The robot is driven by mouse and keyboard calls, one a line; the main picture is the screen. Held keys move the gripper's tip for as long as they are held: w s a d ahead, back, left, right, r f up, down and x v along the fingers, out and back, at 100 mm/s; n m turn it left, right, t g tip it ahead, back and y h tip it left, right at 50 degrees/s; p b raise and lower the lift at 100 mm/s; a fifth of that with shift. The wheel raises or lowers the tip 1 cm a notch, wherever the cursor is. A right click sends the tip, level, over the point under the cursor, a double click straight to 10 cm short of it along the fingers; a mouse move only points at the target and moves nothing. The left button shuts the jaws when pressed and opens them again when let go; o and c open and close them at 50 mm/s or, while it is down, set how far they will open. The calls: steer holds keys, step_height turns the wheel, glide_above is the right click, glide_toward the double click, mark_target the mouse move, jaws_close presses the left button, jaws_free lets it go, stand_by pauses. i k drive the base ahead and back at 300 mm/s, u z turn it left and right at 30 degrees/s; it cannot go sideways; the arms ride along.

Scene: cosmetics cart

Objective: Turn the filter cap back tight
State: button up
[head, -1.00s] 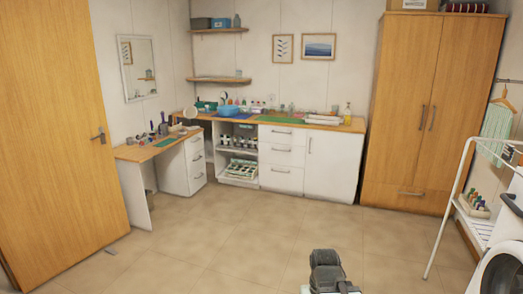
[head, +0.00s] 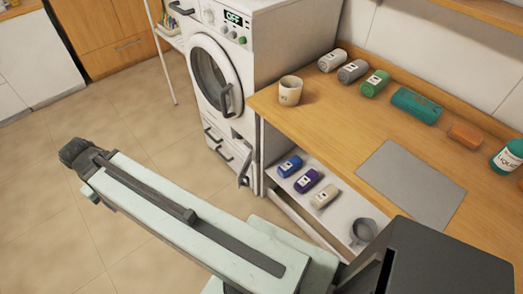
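The white washing machine (head: 262,70) stands at the upper middle, with a round door, a dark door handle and a display reading OFF. Low on its front, a small dark opening (head: 236,133) shows beside a tilted flap with a dark handle (head: 244,170). I cannot make out the filter cap for certain at this size. My gripper (head: 76,152) is at the far end of my arm on the left, over the floor, well apart from the machine. Its fingers are too small and dark to tell open from shut.
A shelf below holds small rolls (head: 307,181) and a grey ring-shaped item (head: 363,232).

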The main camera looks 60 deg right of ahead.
mark_target(250, 145)
steer(key=k, duration=0.55)
steer(key=u, duration=1.85)
steer(key=i, duration=1.25)
steer(key=z, duration=4.05)
steer(key=i, duration=1)
steer(key=u, duration=0.05)
